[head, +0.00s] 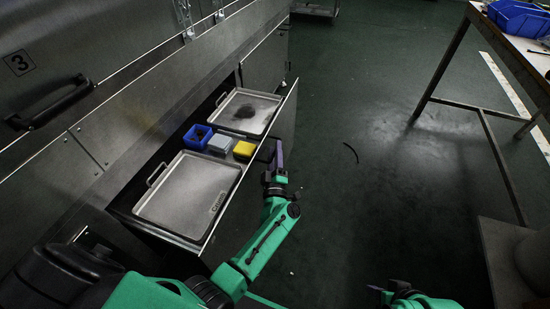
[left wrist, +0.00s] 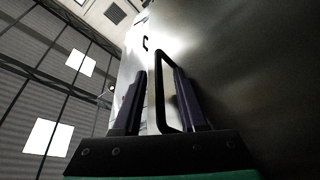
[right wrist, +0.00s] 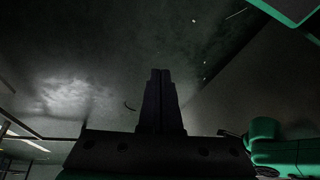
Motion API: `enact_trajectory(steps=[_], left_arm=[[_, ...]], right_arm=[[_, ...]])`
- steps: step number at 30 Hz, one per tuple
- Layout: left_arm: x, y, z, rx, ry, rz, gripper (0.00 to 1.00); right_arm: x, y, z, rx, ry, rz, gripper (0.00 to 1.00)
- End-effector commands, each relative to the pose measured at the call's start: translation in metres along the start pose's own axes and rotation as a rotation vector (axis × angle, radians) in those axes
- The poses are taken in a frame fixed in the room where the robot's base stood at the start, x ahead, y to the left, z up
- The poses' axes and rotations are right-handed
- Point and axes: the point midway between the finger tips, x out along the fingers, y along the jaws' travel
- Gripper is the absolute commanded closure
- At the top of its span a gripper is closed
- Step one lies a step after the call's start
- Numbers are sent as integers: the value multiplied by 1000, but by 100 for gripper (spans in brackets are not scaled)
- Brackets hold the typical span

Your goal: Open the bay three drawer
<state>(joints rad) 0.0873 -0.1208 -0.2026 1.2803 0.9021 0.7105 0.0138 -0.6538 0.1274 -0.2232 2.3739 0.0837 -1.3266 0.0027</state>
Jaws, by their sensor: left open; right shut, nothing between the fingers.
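The drawer (head: 222,204) below the panel marked 3 stands pulled out. It holds two metal trays, a blue bin, a grey box and a yellow box. My left gripper (head: 277,160) is at the outer side of the drawer's front panel. In the left wrist view the drawer's black bar handle (left wrist: 160,85) lies between the spread fingers of my left gripper (left wrist: 160,100); whether they touch it I cannot tell. My right gripper (head: 385,293) is low at the bottom of the head view, away from the drawer. Its fingers (right wrist: 160,100) are together and empty.
The 3 panel (head: 20,62) above has its own black handle (head: 52,105). A metal-legged table (head: 450,50) with a blue bin (head: 520,18) stands at the right. The dark green floor (head: 350,120) between is mostly clear, with a thin dark strip on it.

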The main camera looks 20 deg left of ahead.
Motion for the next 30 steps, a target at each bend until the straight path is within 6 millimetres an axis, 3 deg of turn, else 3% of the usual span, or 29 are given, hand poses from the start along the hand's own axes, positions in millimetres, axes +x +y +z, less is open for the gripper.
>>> enact_trajectory(steps=[5, 13, 19, 23, 30], left_arm=[[-20, 0, 0, 1, -2, -3, 58], [-87, 0, 0, 1, -4, -4, 58], [-133, 0, 0, 0, -2, -2, 58], [-144, 0, 0, -1, 0, -1, 58], [-145, 0, 0, -1, 0, 0, 58]], right_arm=[[-12, 5, 6, 9, -53, 17, 100], [-44, 20, 19, 35, -176, 63, 100], [-46, 24, 25, 45, -212, 75, 100], [-43, 25, 24, 45, -210, 76, 100], [-42, 25, 24, 45, -208, 76, 100]])
